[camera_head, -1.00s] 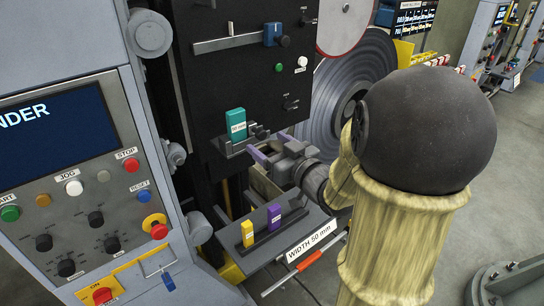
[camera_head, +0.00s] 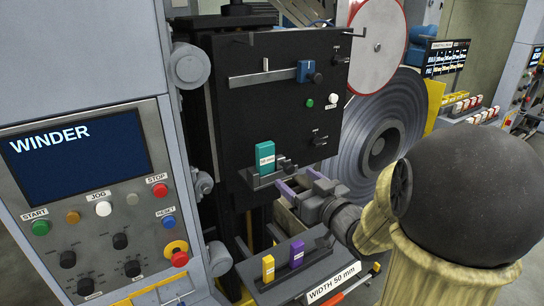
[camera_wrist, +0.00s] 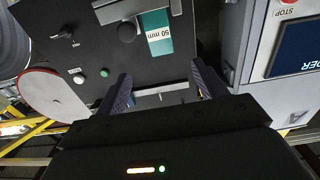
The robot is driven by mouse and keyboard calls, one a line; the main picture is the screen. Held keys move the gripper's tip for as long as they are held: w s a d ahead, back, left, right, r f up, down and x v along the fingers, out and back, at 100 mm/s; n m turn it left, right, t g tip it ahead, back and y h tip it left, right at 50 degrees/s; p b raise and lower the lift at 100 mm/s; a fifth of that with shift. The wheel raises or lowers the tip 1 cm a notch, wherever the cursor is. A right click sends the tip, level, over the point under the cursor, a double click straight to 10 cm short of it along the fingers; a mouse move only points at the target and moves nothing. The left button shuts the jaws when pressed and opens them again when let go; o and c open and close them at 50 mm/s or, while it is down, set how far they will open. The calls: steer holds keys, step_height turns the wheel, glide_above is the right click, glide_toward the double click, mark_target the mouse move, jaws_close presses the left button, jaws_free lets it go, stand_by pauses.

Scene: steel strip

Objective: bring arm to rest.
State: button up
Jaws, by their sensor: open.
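My gripper (camera_head: 294,188) is open and empty, with its purple-grey fingers apart, in front of the black machine panel (camera_head: 285,105). In the wrist view the two fingers (camera_wrist: 160,80) stand wide apart with nothing between them. My arm reaches in from the right of the head view and hides part of the machine. A teal block (camera_head: 266,159) labelled 50 mm stands upright in a small holder on the panel, just up and left of the fingertips. It also shows in the wrist view (camera_wrist: 157,40), beyond the fingers and apart from them.
A yellow block (camera_head: 268,268) and a purple block (camera_head: 297,253) stand on a shelf marked WIDTH 50 mm (camera_head: 334,283), below my gripper. The winder console (camera_head: 85,190) is at the left. A large steel coil (camera_head: 385,130) stands behind my arm.

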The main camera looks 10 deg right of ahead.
steer(key=s+f+m+g+h+p, duration=0.35)
steer(key=f+g+h+p, duration=0.2)
steer(key=f+g, duration=0.25)
steer(key=s+a+f+g+p, duration=0.1)
steer(key=s+a+g, duration=0.1)
steer(key=s, duration=0.3)
steer(key=s+a+f+g+p, duration=0.1)
steer(key=s+a+g, duration=0.1)
steer(key=s+g, duration=0.2)
steer(key=shift+s+a+f+g, duration=0.3)
steer(key=shift+s+a+f, duration=0.1)
steer(key=shift+s, duration=0.8)
steer(key=shift+c, duration=0.4)
